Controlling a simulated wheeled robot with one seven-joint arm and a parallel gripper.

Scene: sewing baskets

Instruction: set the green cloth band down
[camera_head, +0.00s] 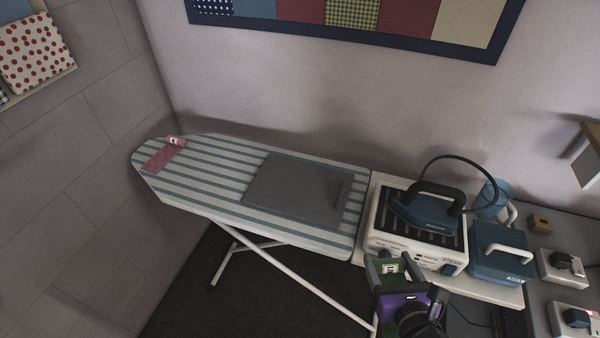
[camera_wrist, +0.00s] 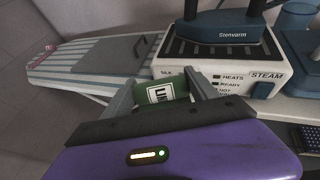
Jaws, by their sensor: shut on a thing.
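My gripper (camera_wrist: 163,95) is shut on the green cloth band (camera_wrist: 168,88), which shows a white label with dark letters between the fingers in the wrist view. In the head view the green band (camera_head: 381,271) is at the end of my purple wrist, in front of the steam station. It is held in the air, apart from any surface as far as I can see. The striped ironing board (camera_head: 222,178) stands to the left, with a pink band (camera_head: 164,156) lying on its far left end.
A grey pad (camera_head: 296,190) lies on the board's right part. A steam station (camera_head: 415,250) with a blue iron (camera_head: 425,213) on top stands right of the board. A blue box (camera_head: 502,252) with a white handle is beside it. The board's striped middle is clear.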

